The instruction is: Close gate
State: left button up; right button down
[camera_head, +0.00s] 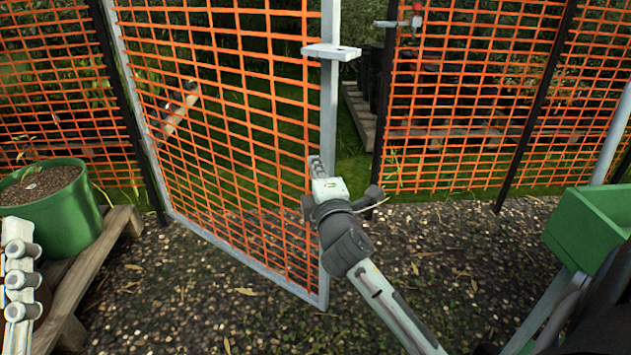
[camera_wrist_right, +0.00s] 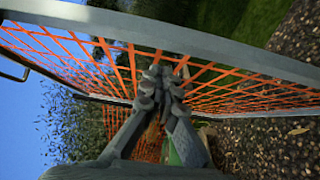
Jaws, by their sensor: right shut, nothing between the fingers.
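The gate (camera_head: 327,120) is a grey metal frame filled with orange mesh. It stands ajar, swung toward me, with its free upright to the right and a gap between that upright and the dark fence post (camera_head: 383,110). A pale plate (camera_head: 332,52) sticks out from the upright. My right gripper (camera_head: 316,165) is beside the free upright, low on the gate; I cannot tell if it touches. In the right wrist view, the gripper (camera_wrist_right: 163,85) is shut and empty, with the gate frame (camera_wrist_right: 200,42) and mesh beyond its tips.
Orange mesh fencing (camera_head: 470,110) stands right of the gap, with a red-topped fitting (camera_head: 412,18) on it. A green pot (camera_head: 55,220) stands on a wooden pallet (camera_head: 85,265) at left. A green bin (camera_head: 590,225) is at right. Gravel in front is mostly clear.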

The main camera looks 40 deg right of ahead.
pick_arm(q)
jog(key=shift+s+r, duration=0.15)
jog(key=shift+r, duration=0.15)
pick_arm(e)
jog(key=shift+w+d, duration=0.2)
jog(key=shift+d, duration=0.4)
jog(key=shift+w+d, duration=0.2)
jog(key=shift+d, duration=0.4)
